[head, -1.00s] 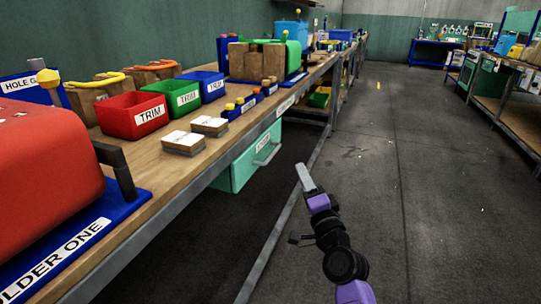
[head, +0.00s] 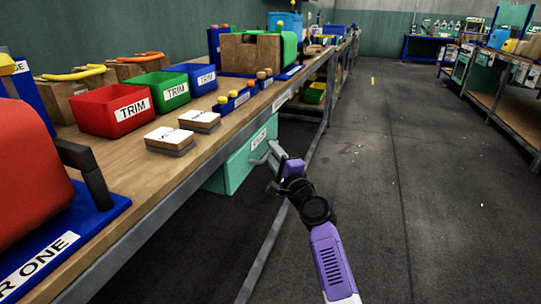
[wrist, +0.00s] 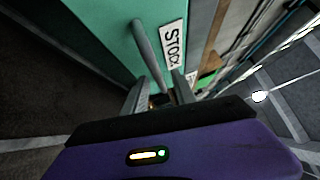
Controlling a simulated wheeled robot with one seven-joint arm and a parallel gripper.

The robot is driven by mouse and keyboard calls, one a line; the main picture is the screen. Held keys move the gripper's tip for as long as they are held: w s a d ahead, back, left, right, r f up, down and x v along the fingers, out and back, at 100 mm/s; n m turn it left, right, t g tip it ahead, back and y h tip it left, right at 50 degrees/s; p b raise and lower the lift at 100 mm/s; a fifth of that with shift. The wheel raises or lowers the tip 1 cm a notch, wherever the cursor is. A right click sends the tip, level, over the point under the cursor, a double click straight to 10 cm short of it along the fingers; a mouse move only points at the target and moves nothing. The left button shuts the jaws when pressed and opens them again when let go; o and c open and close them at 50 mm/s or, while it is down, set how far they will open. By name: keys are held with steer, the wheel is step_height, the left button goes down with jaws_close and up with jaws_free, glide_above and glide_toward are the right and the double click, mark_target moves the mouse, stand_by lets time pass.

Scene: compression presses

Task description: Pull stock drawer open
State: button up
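The teal stock drawer (head: 232,172) hangs under the front edge of the long workbench, with a white label on its face. In the wrist view the drawer (wrist: 100,28) fills the upper left, beside its label reading STOCK. Its grey bar handle (wrist: 149,55) runs down towards my gripper. My gripper (head: 267,153) is at the drawer front in the head view and hides most of the handle there. In the wrist view my gripper (wrist: 160,96) has its fingers apart, with the handle's near end between them. I cannot tell whether they touch it.
The workbench (head: 150,213) carries red, green and blue bins, white-topped blocks (head: 199,120) and a red press (head: 30,165) at the left. A metal rail (head: 265,255) runs low below the bench.

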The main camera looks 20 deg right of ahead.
steer(key=shift+w+a+r, duration=0.1)
steer(key=shift+w, duration=0.75)
jaws_close()
stand_by(0.9)
